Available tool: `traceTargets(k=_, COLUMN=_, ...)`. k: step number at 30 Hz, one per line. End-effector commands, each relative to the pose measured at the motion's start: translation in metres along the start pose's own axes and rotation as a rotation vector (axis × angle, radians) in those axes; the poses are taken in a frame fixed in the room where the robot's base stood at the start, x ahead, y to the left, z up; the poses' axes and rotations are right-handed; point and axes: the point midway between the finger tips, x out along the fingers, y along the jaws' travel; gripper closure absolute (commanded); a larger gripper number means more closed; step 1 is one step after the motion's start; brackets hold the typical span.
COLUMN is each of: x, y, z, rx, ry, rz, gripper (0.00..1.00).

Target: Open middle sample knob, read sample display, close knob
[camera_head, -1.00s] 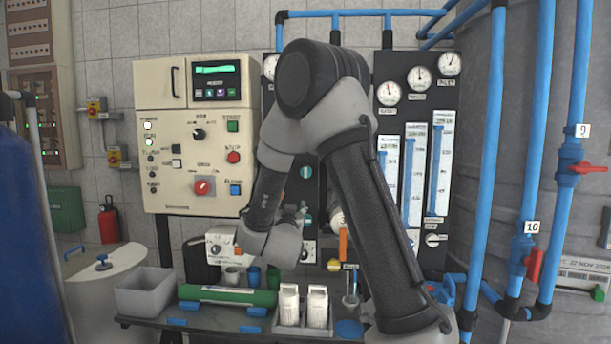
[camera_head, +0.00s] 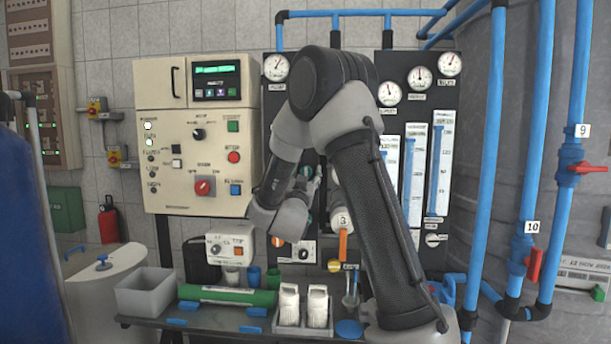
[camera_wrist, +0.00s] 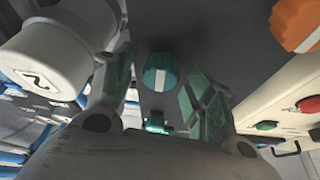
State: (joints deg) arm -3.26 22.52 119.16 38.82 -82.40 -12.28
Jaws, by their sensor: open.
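In the wrist view a teal knob (camera_wrist: 160,74) with a white stripe sits on the dark panel (camera_wrist: 180,30). My gripper (camera_wrist: 155,88) is open, with one green-padded finger on each side of that knob; I cannot tell whether they touch it. An orange knob (camera_wrist: 294,22) with a white stripe is at the upper right of the wrist view. A small lit green display (camera_wrist: 157,122) shows just below the teal knob, too small to read. In the head view my gripper (camera_head: 311,184) is against the black panel, and my arm hides most of the knobs there.
A white cylinder marked 2 (camera_wrist: 42,68) is close beside my left finger in the wrist view. In the head view, a cream control cabinet (camera_head: 190,185) stands left of my arm, and a bench (camera_head: 205,325) with bottles and a green cylinder (camera_head: 226,295) lies below.

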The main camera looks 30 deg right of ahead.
Motion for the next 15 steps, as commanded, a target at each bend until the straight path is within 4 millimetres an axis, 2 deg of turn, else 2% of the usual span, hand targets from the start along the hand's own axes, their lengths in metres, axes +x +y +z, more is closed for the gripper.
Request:
traceTargets(k=4, x=-0.0003, y=-0.0001, z=0.0001, rx=0.000, ry=0.000, rz=0.000, gripper=0.47)
traceTargets(k=11, x=-0.0005, y=-0.0001, z=0.0002, rx=0.000, ry=0.000, rz=-0.001, gripper=0.89)
traceTargets(k=15, x=-0.0006, y=-0.0001, z=0.0002, rx=0.000, ry=0.000, rz=0.000, gripper=0.91)
